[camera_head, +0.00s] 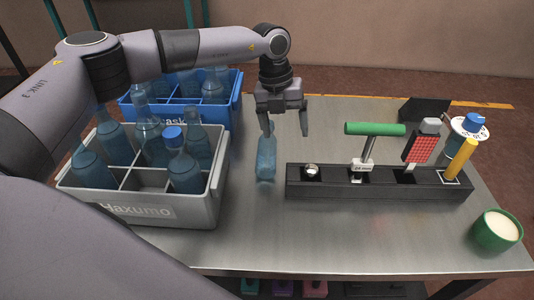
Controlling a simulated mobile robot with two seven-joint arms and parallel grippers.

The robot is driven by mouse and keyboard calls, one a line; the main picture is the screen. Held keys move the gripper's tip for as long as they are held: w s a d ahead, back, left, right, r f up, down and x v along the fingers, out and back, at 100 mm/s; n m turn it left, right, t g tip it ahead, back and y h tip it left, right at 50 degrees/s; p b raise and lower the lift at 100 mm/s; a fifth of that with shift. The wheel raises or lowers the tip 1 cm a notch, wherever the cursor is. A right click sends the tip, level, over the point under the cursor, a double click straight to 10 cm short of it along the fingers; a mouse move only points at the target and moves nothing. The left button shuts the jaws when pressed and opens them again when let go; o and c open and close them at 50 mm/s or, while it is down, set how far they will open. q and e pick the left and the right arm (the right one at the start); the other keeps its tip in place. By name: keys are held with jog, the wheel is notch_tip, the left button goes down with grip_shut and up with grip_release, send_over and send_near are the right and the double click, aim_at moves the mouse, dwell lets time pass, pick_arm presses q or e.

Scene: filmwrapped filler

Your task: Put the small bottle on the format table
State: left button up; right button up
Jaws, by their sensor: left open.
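A small translucent blue bottle (266,158) is on the grey metal table (330,240), between the grey crate and the black tool rack. My left gripper (286,130) points down above the table with its two fingers apart. Its left finger overlaps the top of the bottle in the picture; I cannot tell whether they touch. The space between the fingers looks empty. My right gripper is not in view. No separate surface shows as the format table.
A grey crate (150,208) labelled Haxumo holds several bottles, one blue-capped. A blue crate (232,105) with bottles stands behind it. A black rack (380,190) holds several tools, including a green-handled one (375,129). A green cup (497,230) stands at the right edge. The front middle is clear.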

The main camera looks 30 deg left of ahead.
aim_at(267, 144)
pick_arm(q)
jog(key=a+y, duration=0.1)
jog(key=a+n+y, duration=0.1)
jog(key=a, duration=0.1)
jog(key=shift+s+a+f, duration=0.15)
jog(key=shift+s, duration=0.05)
jog(key=shift+s+a+f, duration=0.1)
jog(key=shift+a+f, duration=0.1)
jog(key=shift+f, duration=0.1)
jog(key=f, duration=0.2)
jog(key=f+b, duration=0.1)
jog(key=f, duration=0.1)
jog(key=f+b, duration=0.1)
jog(key=f, duration=0.1)
jog(key=shift+s+a+f, duration=0.1)
jog(key=shift+s+f, duration=0.15)
jog(key=shift+f, duration=0.05)
jog(key=c, duration=1.2)
jog(key=shift+r, duration=0.1)
